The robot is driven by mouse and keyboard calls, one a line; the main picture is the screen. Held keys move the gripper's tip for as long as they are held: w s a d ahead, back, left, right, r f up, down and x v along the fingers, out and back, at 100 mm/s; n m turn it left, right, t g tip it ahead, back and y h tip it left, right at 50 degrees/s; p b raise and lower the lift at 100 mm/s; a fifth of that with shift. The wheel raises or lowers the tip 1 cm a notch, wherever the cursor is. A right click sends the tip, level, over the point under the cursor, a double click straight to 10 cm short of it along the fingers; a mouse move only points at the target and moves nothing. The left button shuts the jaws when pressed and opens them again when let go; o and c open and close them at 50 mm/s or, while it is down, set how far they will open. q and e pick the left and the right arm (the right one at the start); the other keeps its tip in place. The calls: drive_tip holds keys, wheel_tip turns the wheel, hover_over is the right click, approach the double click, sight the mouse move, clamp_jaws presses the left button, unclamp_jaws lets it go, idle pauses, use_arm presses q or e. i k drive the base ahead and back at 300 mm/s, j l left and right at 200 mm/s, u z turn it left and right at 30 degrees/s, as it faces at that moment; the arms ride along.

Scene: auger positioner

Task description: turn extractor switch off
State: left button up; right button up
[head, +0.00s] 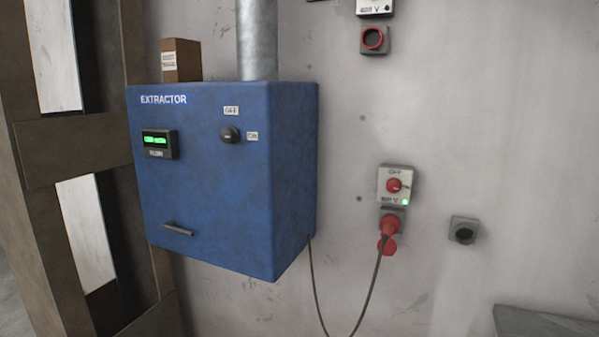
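A blue box labelled EXTRACTOR (205,205) hangs on the wall, left of the middle in the head view. Its dark round switch knob (230,134) is on the upper right of the front face. An OFF label (231,111) is above the knob, and another label (252,136), which seems to read ON, is to its right. I cannot tell which label the knob points to. A small display (157,143) on the box is lit green. Neither of my grippers is in view.
A wall socket unit with a red knob and a lit green lamp (396,186) is right of the box. A red plug (389,226) sits below it, its cable (346,335) hanging in a loop to the box. A grey pipe (257,40) rises from the box. Wooden framing (75,150) is at left.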

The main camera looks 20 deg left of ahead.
sight(230, 134)
drive_tip(key=u, duration=1.4)
